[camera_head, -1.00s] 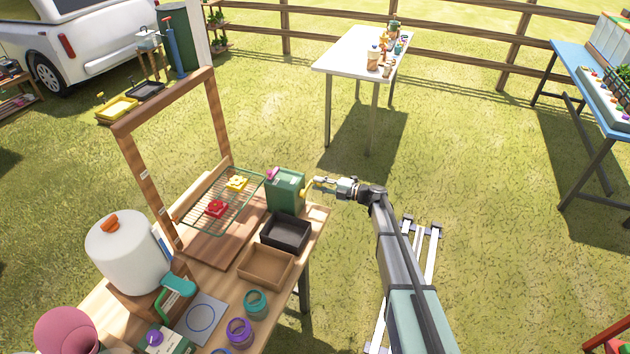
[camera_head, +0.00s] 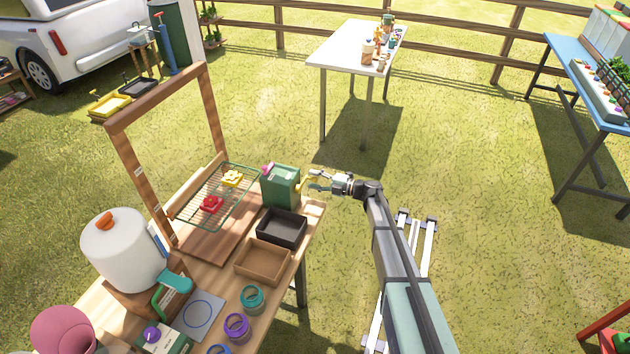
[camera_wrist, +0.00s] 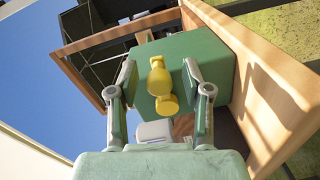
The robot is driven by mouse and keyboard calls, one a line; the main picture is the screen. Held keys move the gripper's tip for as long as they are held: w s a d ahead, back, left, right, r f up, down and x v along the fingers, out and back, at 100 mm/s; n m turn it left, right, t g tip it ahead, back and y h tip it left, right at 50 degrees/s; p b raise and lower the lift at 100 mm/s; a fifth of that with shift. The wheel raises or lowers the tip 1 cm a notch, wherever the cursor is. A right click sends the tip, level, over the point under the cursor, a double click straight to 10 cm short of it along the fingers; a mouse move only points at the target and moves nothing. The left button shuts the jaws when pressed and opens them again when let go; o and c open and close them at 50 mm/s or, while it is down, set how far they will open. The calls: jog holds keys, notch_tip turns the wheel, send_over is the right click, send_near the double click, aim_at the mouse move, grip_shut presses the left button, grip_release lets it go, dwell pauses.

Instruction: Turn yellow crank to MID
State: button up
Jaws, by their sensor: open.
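The yellow crank (camera_wrist: 158,83) sits on the side of a green box (camera_wrist: 212,52). In the head view the green box (camera_head: 281,187) stands at the right edge of the wooden bench, and the crank (camera_head: 304,187) shows small on its right side. My gripper (camera_head: 315,182) is just right of the crank. In the wrist view my gripper (camera_wrist: 160,85) is open, with one finger on each side of the crank and a gap to both. A MID mark cannot be made out.
A black tray (camera_head: 281,229) and a brown tray (camera_head: 262,261) sit in front of the green box. A wire rack (camera_head: 226,207) with red and yellow flower-shaped pieces lies left of it. A wooden frame (camera_head: 123,165) rises at the bench's left.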

jog(key=v, duration=1.2)
